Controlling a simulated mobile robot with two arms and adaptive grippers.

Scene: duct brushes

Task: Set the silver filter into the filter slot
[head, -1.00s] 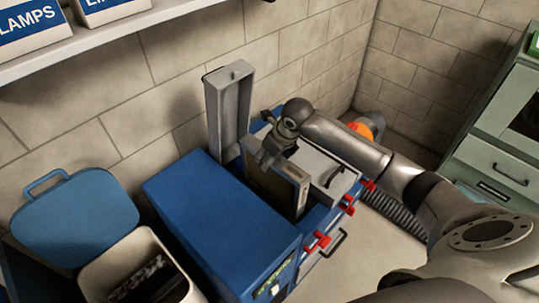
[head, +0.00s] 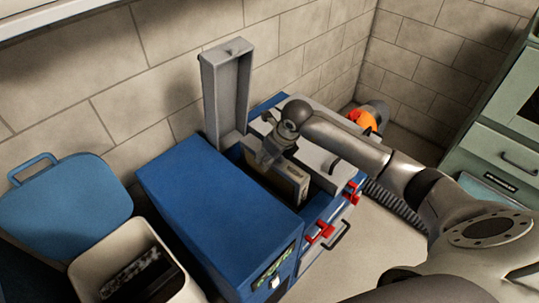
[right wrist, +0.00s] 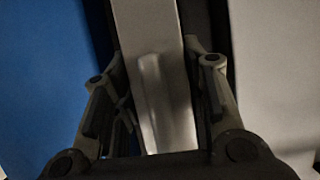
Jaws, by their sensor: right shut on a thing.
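The silver filter (head: 288,184) is a flat framed panel, upright in the head view over the opening of the blue machine. Its lower part is hidden behind the blue housing, so its depth in the filter slot (head: 234,153) cannot be told. The slot is a dark gap between the blue housing and the grey-topped part. My right gripper (head: 270,152) is shut on the filter's top edge. In the right wrist view, the filter's silver edge (right wrist: 150,75) runs between the two fingers (right wrist: 160,105). My left gripper is not in view.
The grey slot cover (head: 226,95) stands raised behind the slot. Red latches (head: 320,233) are on the machine's front. An open bin (head: 120,250) with a used filter inside and a blue lid (head: 65,195) stand left. A green cabinet (head: 500,150) is at right.

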